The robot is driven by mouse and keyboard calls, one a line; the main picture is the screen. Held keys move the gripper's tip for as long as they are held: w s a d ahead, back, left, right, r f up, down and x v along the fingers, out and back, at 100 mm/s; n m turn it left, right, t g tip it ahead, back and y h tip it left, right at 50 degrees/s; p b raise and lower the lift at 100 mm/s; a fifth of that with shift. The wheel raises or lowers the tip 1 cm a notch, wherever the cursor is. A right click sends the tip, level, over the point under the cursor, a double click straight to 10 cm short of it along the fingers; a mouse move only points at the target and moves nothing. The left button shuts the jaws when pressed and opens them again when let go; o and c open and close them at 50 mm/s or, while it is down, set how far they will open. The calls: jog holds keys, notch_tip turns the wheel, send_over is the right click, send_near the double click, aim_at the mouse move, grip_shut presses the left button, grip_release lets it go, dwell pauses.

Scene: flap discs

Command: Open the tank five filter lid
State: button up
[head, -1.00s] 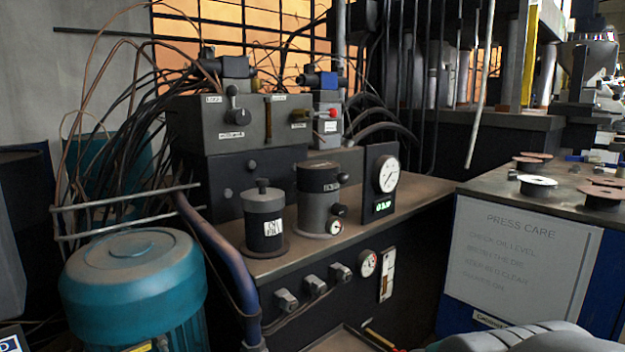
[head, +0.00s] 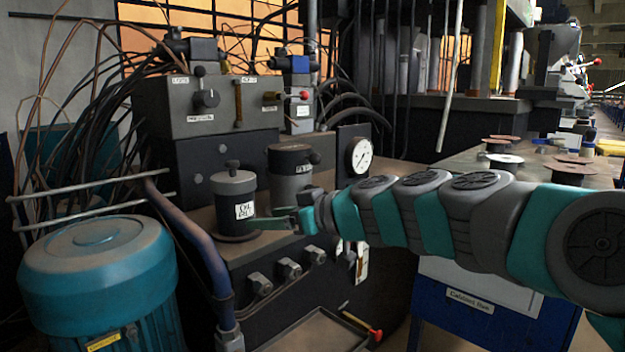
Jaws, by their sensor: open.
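Two lidded canisters stand on the tank's top ledge. The nearer canister (head: 234,207) has a grey lid with a dark knob and a white label that seems to read "OIL FILL". The canister behind it (head: 290,172) has a dark flat lid (head: 289,148), shut, and a small label too blurred to read; its lower part is hidden by my arm. I cannot tell which one is tank five's filter. My gripper (head: 272,219) is open and empty, low at the right side of the nearer canister. One teal finger overlaps its base in the picture; I cannot tell if they touch.
A round gauge (head: 360,156) stands right of the canisters. A grey valve block (head: 205,108) with levers and many hoses is behind. A blue pipe (head: 190,245) and teal motor (head: 97,262) are at left. A bench (head: 480,165) with discs is at right.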

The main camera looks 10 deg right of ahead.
jog(key=w+d+r+t+h, duration=0.1)
jog(key=w+d+r+t, duration=0.35)
jog(key=w+d, duration=0.3)
jog(key=m+t+h, duration=0.2)
send_near(319, 159)
jog(key=x, duration=0.4)
jog(key=shift+w+d+r+g, duration=0.1)
jog(key=shift+w+r+g, duration=0.05)
jog(key=shift+g, duration=0.1)
jog(key=p+x, duration=0.1)
jog(key=x, duration=0.6)
grip_shut()
